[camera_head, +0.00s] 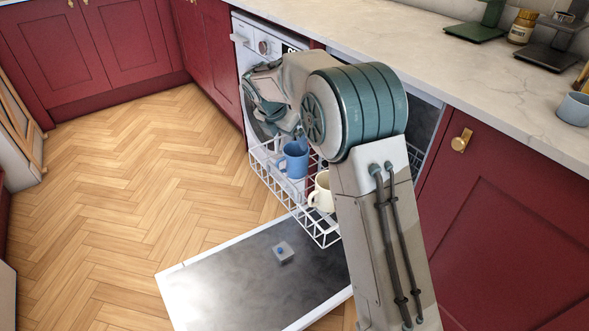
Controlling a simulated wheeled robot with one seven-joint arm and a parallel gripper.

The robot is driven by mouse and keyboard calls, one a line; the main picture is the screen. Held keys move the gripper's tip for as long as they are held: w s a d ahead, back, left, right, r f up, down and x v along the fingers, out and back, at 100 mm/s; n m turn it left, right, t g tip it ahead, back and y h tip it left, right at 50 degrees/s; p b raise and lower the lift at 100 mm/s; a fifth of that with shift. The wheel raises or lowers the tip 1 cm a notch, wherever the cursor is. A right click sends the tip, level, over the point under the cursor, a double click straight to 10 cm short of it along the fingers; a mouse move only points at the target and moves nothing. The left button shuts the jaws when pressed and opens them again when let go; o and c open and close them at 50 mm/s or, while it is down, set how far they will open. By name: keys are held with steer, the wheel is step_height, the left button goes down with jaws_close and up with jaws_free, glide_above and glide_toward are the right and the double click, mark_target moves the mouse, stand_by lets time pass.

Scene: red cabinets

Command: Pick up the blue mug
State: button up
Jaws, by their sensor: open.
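The blue mug (294,162) stands in the pulled-out white wire rack (270,178) of the dishwasher, near the rack's middle. Its handle shows on its left side. My gripper (298,134) is just above the mug, partly hidden by my own arm. It is open, and I see nothing held in it. Whether its fingers touch the mug's rim cannot be told from this view.
A cream mug (321,192) stands close to the blue mug in the rack, partly behind my arm. The open dishwasher door (240,285) lies low in front. A washing machine (243,60) stands beyond. The wooden floor (150,180) at left is clear.

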mark_target(296, 159)
steer(key=b+x, duration=0.2)
steer(key=x, duration=0.5)
steer(key=shift+f, duration=0.3)
steer(key=b+x, duration=0.3)
steer(key=x, duration=0.2)
steer(key=shift+d+f, duration=0.15)
steer(key=shift+d, duration=0.05)
steer(key=c, duration=1.2)
